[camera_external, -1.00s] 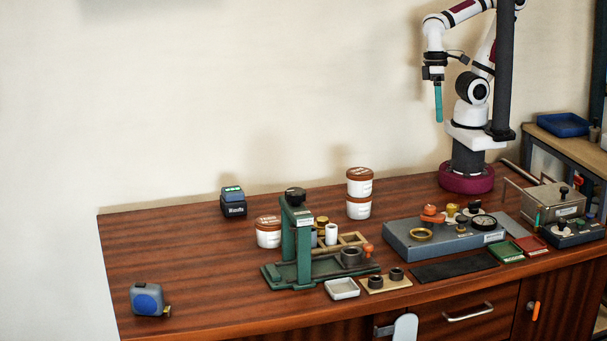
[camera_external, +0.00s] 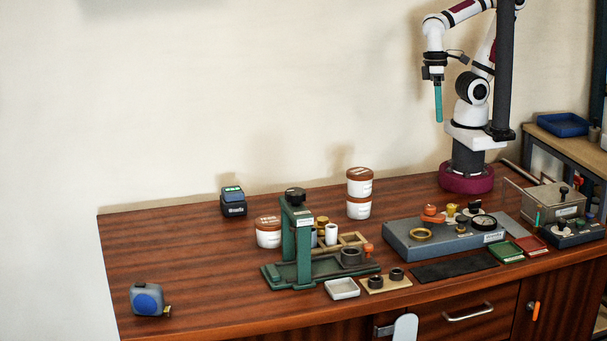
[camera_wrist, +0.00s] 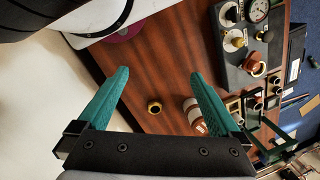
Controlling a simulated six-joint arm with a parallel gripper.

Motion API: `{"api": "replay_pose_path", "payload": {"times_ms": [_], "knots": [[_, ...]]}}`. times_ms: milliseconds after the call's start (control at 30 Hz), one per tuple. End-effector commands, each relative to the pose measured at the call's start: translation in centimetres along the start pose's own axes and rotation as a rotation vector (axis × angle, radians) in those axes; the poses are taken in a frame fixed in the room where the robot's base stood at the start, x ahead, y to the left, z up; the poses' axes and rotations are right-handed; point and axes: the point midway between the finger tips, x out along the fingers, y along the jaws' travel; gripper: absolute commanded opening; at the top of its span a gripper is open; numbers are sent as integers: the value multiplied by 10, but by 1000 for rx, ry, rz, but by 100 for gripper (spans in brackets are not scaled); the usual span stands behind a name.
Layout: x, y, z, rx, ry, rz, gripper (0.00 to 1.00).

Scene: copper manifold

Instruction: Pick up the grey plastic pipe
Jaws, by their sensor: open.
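My gripper (camera_external: 438,118) hangs high above the back of the bench, pointing down, far from the bench objects. In the wrist view its two teal fingers (camera_wrist: 160,74) are spread wide with nothing between them. I cannot pick out the grey plastic pipe with certainty. A thin greyish rod (camera_external: 520,173) lies at the back right. Neither is clearly identifiable in the wrist view.
A tape measure (camera_external: 147,300) sits front left. The left part of the bench is mostly clear.

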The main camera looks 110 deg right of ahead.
Motion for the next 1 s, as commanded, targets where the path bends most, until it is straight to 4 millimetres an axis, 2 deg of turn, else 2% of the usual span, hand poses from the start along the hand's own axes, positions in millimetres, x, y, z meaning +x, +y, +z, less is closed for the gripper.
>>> {"api": "replay_pose_path", "payload": {"times_ms": [400, 467, 700, 1000], "knots": [[0, 0, 0, 0, 0, 0, 100], [0, 0, 0, 0, 0, 0, 93], [0, 0, 0, 0, 0, 0, 50], [0, -3, -1, 7, -8, -6, 48]]}}
